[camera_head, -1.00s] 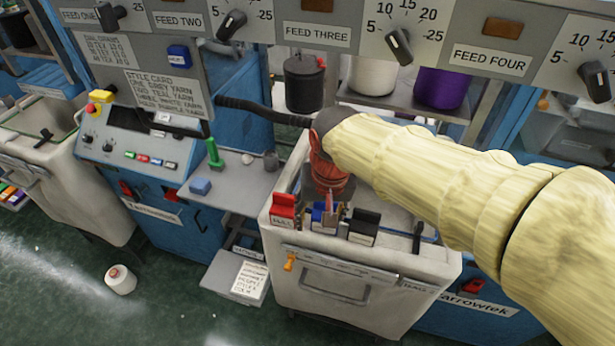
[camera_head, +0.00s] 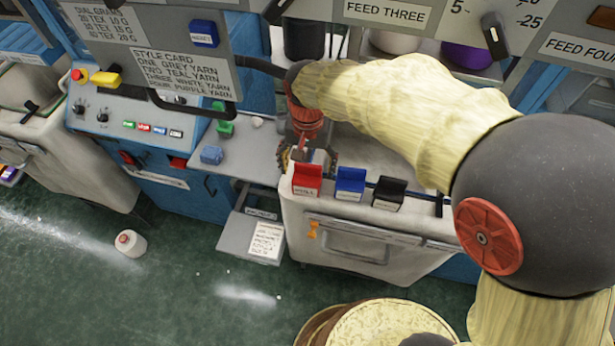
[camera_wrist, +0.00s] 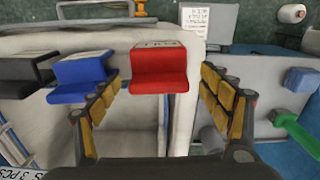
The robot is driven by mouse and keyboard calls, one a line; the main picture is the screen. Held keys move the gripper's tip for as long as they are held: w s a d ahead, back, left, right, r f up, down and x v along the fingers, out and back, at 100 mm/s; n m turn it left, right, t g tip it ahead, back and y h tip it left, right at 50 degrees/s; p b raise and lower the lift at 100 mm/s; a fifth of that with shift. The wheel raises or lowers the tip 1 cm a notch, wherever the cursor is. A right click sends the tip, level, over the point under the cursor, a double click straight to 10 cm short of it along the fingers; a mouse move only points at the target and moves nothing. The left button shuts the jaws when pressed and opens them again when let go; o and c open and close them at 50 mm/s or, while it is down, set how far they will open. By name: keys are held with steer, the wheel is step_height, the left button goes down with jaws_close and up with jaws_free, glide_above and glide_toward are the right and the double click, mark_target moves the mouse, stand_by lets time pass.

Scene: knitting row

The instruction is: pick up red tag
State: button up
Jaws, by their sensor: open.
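The red tag (camera_head: 307,180) sits on the rim of the pale bin, at the left end of a row of tags. In the wrist view the red tag (camera_wrist: 159,68) is upright in the middle, between and beyond the fingers of my gripper (camera_wrist: 164,100). The fingers are spread wide, with no contact visible. In the head view my gripper (camera_head: 308,155) is just behind the red tag, above the bin's left edge. The fingertips are partly hidden there by the tag.
A blue tag (camera_head: 350,184) and a black tag (camera_head: 388,194) stand right of the red one on the bin (camera_head: 365,230). A grey shelf (camera_head: 250,168) at left holds a blue block (camera_head: 212,155) and a green piece (camera_head: 225,129). A white cone (camera_head: 130,243) lies on the floor.

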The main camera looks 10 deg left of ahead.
mark_target(308, 172)
step_height(308, 172, down, 5)
steer(key=shift+f+b, duration=0.15)
steer(key=shift+b, duration=0.5)
steer(key=c, duration=0.4)
steer(key=c, duration=0.7)
steer(key=shift+c, duration=0.4)
